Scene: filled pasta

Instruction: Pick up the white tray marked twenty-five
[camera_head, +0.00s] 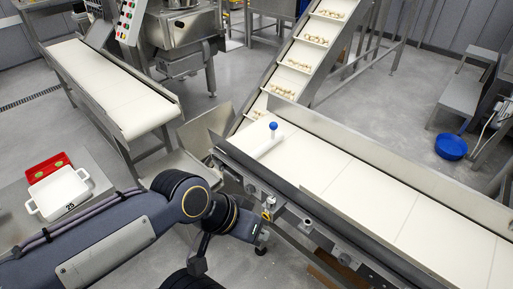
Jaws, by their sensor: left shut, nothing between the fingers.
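The white tray (60,188) has two side handles and the number 25 in dark figures on its front wall. It rests on a grey metal table (18,226) at the left of the head view. My left arm reaches in from the lower left, passing in front of the tray. My left gripper (262,244) is shut and empty, beside the conveyor's near edge and well to the right of the tray, not touching it. My right gripper is out of view.
A red tray (48,167) lies just behind the white one. A white-belted conveyor (380,200) fills the right, fed by an inclined one (316,40) carrying pasta. Another conveyor (105,85) stands at the upper left. A blue basin (451,147) is on the floor.

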